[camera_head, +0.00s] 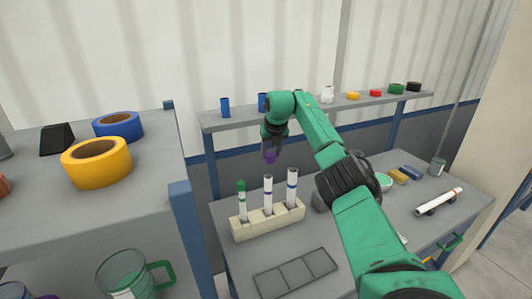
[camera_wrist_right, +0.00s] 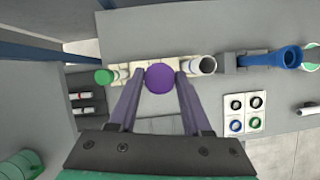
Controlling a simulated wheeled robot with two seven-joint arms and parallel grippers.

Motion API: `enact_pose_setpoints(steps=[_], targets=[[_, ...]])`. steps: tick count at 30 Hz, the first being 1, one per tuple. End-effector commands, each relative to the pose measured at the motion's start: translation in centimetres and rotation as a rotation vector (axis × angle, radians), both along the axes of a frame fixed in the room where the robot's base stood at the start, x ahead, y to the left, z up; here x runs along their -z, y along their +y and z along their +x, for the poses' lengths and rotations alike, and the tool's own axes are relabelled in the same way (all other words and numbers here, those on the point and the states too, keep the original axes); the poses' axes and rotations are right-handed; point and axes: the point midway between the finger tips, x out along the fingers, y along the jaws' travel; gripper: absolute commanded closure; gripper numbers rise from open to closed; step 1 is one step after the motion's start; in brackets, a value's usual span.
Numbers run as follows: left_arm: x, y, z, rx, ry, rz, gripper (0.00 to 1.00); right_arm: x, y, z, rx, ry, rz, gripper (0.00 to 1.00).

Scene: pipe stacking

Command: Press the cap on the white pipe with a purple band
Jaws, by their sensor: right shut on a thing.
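My right gripper (camera_head: 270,156) is shut on a purple cap and holds it above the middle pipe in the head view. The purple cap (camera_wrist_right: 160,78) shows between both fingers in the right wrist view. The white pipe with a purple band (camera_head: 268,192) stands upright in the middle of a cream rack (camera_head: 270,226); its top is uncovered. In the wrist view the cap hides that pipe. A pipe with a green cap (camera_head: 241,200) stands at its left, and an open white pipe with a blue band (camera_head: 292,185) at its right. My left gripper is not in view.
A grey sectioned tray (camera_head: 296,272) lies in front of the rack. A shelf behind (camera_head: 236,122) carries blue cylinders and small coloured parts. A white pipe with a red band (camera_head: 440,201) lies at the right. A left shelf (camera_head: 40,222) holds tape rolls.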

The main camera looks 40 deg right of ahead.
Motion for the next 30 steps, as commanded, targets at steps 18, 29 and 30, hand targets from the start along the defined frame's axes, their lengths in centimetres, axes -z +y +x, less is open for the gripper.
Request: enact_pose_setpoints(steps=[18,29,30], targets=[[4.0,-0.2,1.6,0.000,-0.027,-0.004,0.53,5.8,0.1,0.1,-0.003,0.000,0.000,1.00],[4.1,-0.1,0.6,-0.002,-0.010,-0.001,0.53,5.9,0.1,0.1,-0.003,0.000,0.000,1.00],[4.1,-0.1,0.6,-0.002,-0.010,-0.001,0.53,5.9,0.1,0.1,-0.003,0.000,0.000,1.00]])
